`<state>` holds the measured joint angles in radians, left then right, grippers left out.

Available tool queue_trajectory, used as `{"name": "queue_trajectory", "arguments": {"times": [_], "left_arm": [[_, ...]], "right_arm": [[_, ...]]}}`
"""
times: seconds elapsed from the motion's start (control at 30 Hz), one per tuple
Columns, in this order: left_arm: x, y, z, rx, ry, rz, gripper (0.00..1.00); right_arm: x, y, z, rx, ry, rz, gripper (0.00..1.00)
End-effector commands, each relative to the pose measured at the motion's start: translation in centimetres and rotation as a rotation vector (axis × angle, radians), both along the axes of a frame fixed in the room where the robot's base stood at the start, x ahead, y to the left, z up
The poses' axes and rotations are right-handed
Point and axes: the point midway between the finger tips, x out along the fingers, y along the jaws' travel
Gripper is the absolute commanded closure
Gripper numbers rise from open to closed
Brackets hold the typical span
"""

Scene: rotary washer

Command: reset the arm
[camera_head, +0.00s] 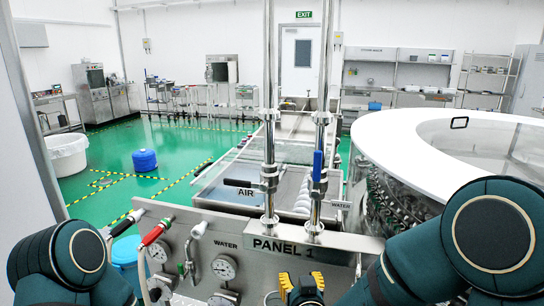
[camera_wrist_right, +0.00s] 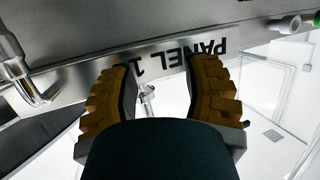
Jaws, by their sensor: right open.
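My right arm (camera_head: 430,250) comes in from the lower right, its dark teal links bent. My right gripper (camera_head: 302,290) shows at the bottom centre, in front of and below the PANEL 1 label (camera_head: 288,248). In the right wrist view my right gripper (camera_wrist_right: 155,72) has its two yellow-brown ridged fingers apart, with nothing between them. The PANEL 1 label (camera_wrist_right: 170,58) appears upside down just beyond the fingertips. My left arm (camera_head: 70,255) is folded at the lower left; its gripper is out of view.
The steel panel (camera_head: 240,240) carries gauges (camera_head: 224,267), a red-handled valve (camera_head: 153,236) and a blue-handled valve (camera_head: 317,166) on upright pipes. The round washer with a white rim (camera_head: 385,140) stands at right. Green floor (camera_head: 200,150) lies open behind at left.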

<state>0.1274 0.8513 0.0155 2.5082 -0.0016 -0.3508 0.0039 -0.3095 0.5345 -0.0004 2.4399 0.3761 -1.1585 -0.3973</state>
Motion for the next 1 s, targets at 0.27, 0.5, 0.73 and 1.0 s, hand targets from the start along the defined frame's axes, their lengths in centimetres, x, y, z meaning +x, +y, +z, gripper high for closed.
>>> {"name": "queue_trajectory", "arguments": {"times": [0.27,0.5,0.73,1.0], "left_arm": [[0.0,0.0,0.0,0.000,0.000,0.000,0.53],[0.0,0.0,0.0,0.000,0.000,0.000,0.53],[0.0,0.0,0.0,0.000,0.000,0.000,0.53],[0.0,0.0,0.0,0.000,0.000,0.000,0.53]], "right_arm": [[-7.8,-2.0,-17.6,0.177,0.646,0.085,0.52],[-16.9,-2.7,-24.9,0.310,1.076,0.092,0.52],[-19.7,-2.8,-26.1,0.345,1.195,0.091,0.52],[-19.6,-2.8,-26.1,0.343,1.192,0.091,0.52]]}}
